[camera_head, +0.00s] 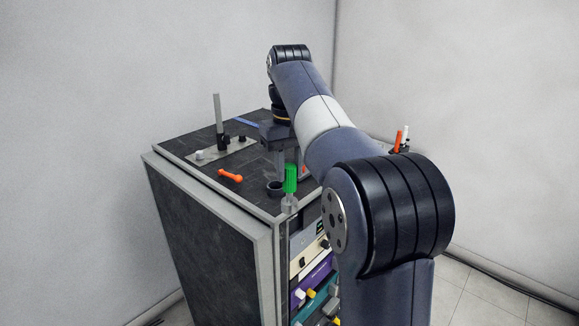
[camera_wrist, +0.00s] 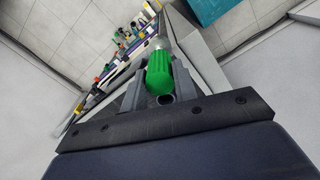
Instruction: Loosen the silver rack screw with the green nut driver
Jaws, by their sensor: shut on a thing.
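The green nut driver (camera_head: 291,178) stands about upright at the rack's front top corner in the head view, with a pale metal part below its handle. In the wrist view its ribbed green handle (camera_wrist: 160,75) lies between the two grey fingers of my gripper (camera_wrist: 158,84), which is shut on it. In the head view my gripper (camera_head: 283,158) reaches down from above, partly hidden by my arm. I cannot make out the silver rack screw in either view, nor whether the driver's tip touches anything.
The dark rack (camera_head: 210,235) has coloured modules (camera_head: 318,280) on its front. On its top are an orange tool (camera_head: 230,176), a dark ring-shaped holder (camera_head: 275,188), and a plate with an upright post (camera_head: 218,120). Orange and white tools (camera_head: 400,138) stand behind my arm.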

